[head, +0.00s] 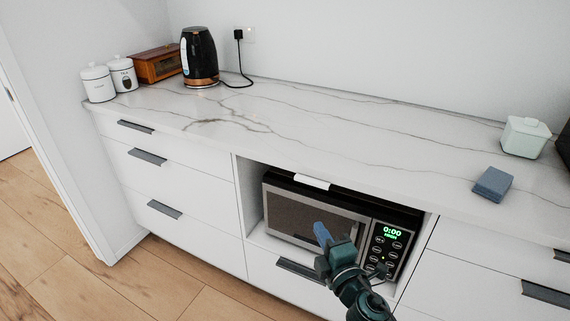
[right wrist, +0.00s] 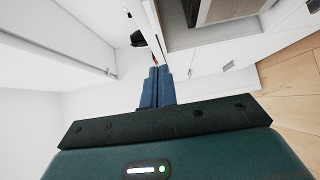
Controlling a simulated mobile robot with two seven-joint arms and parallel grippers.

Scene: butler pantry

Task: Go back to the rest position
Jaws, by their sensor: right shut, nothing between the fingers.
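My right gripper (head: 322,236) is in front of the microwave (head: 312,216), its blue fingers pointing up and to the left. In the right wrist view its two fingers (right wrist: 157,86) lie side by side, shut with nothing between them. The microwave stands in an open niche under the counter, its door shut and its green display reading 0:00. The right arm hides part of the microwave's lower front. My left gripper is in neither view.
The white marble counter (head: 330,135) holds two white canisters (head: 98,83), a wooden box (head: 157,64) and a black kettle (head: 199,56) at left. A blue block (head: 493,184) and a pale green container (head: 525,137) stand at right. Drawers flank the niche. Wooden floor (head: 50,235) is clear at left.

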